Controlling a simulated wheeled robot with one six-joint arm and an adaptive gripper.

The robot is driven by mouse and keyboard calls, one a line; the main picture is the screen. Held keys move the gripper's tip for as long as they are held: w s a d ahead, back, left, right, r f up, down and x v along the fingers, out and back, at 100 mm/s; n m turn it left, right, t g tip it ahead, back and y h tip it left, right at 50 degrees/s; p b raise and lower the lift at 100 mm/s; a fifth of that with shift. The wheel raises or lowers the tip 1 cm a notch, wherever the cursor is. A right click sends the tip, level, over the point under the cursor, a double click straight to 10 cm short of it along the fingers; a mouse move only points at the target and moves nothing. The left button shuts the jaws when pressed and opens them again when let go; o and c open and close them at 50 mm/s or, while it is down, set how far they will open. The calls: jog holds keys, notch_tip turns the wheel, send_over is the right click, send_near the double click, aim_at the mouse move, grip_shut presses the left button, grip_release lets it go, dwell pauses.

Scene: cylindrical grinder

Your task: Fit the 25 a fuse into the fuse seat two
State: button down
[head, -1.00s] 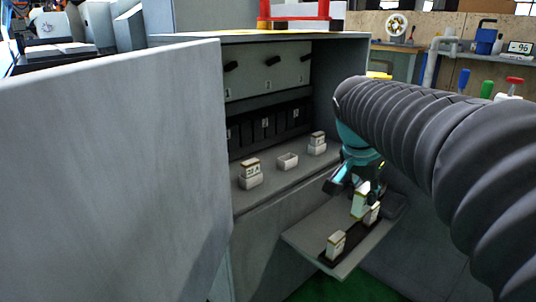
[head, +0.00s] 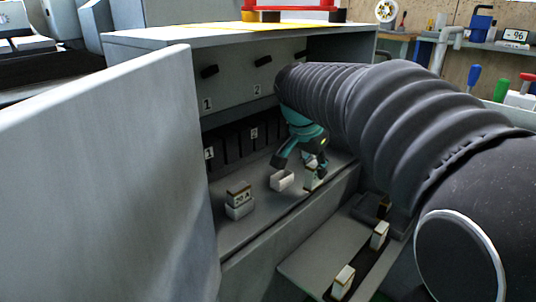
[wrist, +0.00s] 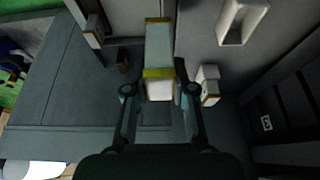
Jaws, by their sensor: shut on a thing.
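My gripper (head: 298,162) is shut on a white fuse with brass-coloured end bands (wrist: 159,48), taken as the 25 A fuse; its label is not readable. In the head view the held fuse (head: 311,179) is just right of the empty middle seat, fuse seat two (head: 282,181), and appears apart from it. The wrist view also shows the empty seat (wrist: 241,20), up and right of the held fuse. The left seat holds a fuse marked 50 A (head: 239,196). The right seat with its fuse (wrist: 208,86) shows in the wrist view; the arm partly hides it in the head view.
A fold-out shelf (head: 315,250) below the cabinet carries a dark rack with two upright fuses (head: 380,235) (head: 343,281). The open cabinet door (head: 95,180) stands at the left. Numbered switches (head: 262,62) line the back panel. The ledge between the left and middle seats is clear.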

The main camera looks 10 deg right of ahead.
jog(key=w+a+f, duration=0.1)
jog(key=w+a, duration=0.1)
jog(key=w+a+f, duration=0.1)
jog(key=w+a, duration=0.1)
jog(key=w, duration=0.1)
jog(key=w+a+f, duration=0.1)
jog(key=w+a, duration=0.1)
jog(key=w, duration=0.1)
jog(key=shift+f, duration=0.25)
jog(key=shift+d, duration=0.1)
jog(key=shift+f, duration=0.2)
jog(key=c, duration=1)
grip_release()
jog(key=shift+r, duration=0.1)
